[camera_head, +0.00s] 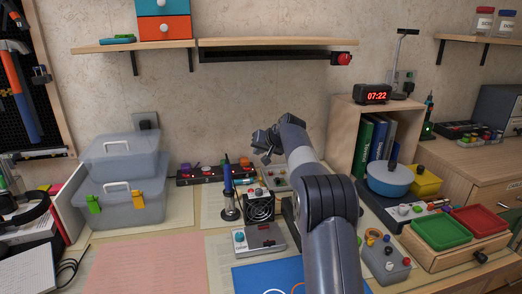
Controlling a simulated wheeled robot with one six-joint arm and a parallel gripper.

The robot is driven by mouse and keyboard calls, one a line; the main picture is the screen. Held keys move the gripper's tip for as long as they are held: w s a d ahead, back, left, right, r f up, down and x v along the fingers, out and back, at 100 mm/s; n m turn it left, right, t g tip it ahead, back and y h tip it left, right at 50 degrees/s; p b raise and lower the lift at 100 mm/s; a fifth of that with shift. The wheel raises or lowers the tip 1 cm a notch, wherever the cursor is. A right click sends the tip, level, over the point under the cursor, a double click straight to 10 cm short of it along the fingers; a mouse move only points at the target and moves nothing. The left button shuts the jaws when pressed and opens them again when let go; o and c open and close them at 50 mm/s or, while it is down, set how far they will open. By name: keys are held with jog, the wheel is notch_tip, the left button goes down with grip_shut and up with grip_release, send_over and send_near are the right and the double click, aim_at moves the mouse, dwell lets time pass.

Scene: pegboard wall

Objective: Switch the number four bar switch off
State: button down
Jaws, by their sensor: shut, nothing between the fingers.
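A dark power bar (205,175) with a row of coloured switches or plugs lies at the back of the table against the wall, right of the grey storage boxes. Its numbers and the positions of its switches are too small to read. My gripper (264,147) is in front of the wall, above and to the right of the bar, and apart from it. It is shut and empty. My arm rises from the lower right and hides part of the table behind it.
A soldering iron in its stand (229,195) and a small fan unit (260,208) stand just in front of the bar's right end. Grey storage boxes (125,190) stand left. A wooden shelf (275,42) overhangs the back. A wooden cubby with books (345,135) stands right.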

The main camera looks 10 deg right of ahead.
aim_at(246, 169)
jog(key=x, duration=0.4)
jog(key=s+f+b+x, duration=0.1)
jog(key=x, duration=0.2)
jog(key=shift+a+f, duration=0.15)
jog(key=shift+a, duration=0.15)
jog(key=shift+a+f, duration=0.3)
jog(key=shift+f, duration=0.35)
